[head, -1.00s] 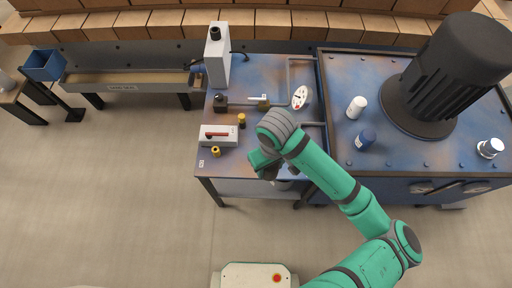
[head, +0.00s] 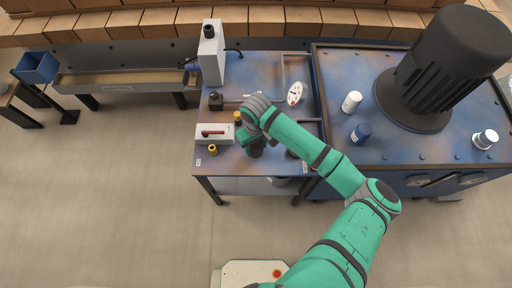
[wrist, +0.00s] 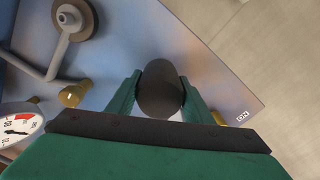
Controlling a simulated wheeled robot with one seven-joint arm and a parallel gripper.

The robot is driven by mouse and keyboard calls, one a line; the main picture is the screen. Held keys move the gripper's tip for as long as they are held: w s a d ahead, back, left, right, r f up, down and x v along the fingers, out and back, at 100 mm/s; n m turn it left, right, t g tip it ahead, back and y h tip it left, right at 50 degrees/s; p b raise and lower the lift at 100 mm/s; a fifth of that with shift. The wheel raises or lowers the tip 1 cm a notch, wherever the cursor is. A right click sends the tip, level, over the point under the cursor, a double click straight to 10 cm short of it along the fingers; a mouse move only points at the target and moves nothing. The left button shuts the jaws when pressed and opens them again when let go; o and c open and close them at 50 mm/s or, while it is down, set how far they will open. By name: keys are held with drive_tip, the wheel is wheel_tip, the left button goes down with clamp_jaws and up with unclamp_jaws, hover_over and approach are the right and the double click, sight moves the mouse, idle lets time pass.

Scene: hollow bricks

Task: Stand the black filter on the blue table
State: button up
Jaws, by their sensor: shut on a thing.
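The black filter (wrist: 160,92) is a dark rounded body between the two green fingers of my gripper (wrist: 160,80) in the wrist view. My gripper is shut on it. In the head view my gripper (head: 254,146) is over the front middle of the blue table (head: 265,66), whose top is worn blue with rusty patches. The wrist view also shows the blue table (wrist: 110,90) beneath the filter. The filter's lower end is hidden, so I cannot tell whether it touches the tabletop.
A grey box with a red handle (head: 214,134), yellow-topped fittings (head: 212,150), a pipe with a gauge (head: 295,94) and a tall white box (head: 212,55) occupy the table. To the right, a blue machine top (head: 350,75) carries a black motor (head: 440,70), a white can (head: 352,102) and a blue can (head: 361,134).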

drive_tip(key=shift+f, duration=0.8)
drive_tip(key=o, duration=1.1)
drive_tip(key=shift+f, duration=0.1)
